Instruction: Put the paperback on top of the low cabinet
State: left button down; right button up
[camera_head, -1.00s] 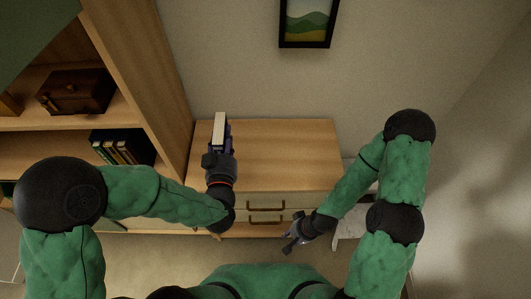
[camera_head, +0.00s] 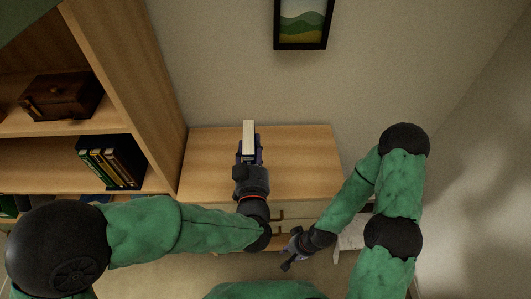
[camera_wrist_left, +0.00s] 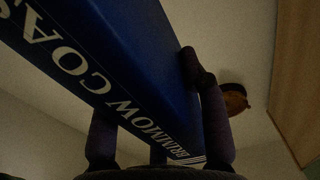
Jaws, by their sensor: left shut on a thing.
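My left gripper (camera_head: 248,160) is shut on the paperback (camera_head: 249,132), which shows its pale page edge in the head view. In the left wrist view the paperback (camera_wrist_left: 120,60) is blue with white lettering on its spine, between my left fingers (camera_wrist_left: 160,115). Gripper and book are over the low cabinet (camera_head: 300,155), a light wood top with drawers below. Any gap between book and cabinet top is hard to tell. My right gripper (camera_head: 291,258) hangs low in front of the cabinet, its fingers too small to read.
A tall wooden shelf (camera_head: 155,120) stands left of the cabinet, with a brown box (camera_head: 60,97) and several books (camera_head: 110,166). A framed picture (camera_head: 303,22) hangs on the wall. The cabinet top is bare on both sides of my left gripper.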

pick_arm(q)
jog(key=w+d+f+b, duration=0.4)
jog(key=w+f+b, duration=0.2)
jog(key=f, duration=0.5)
jog(key=w, duration=0.2)
jog(key=shift+w, duration=0.35)
jog(key=shift+d, duration=0.1)
jog(key=c, duration=0.7)
grip_release()
jog(key=shift+f, duration=0.2)
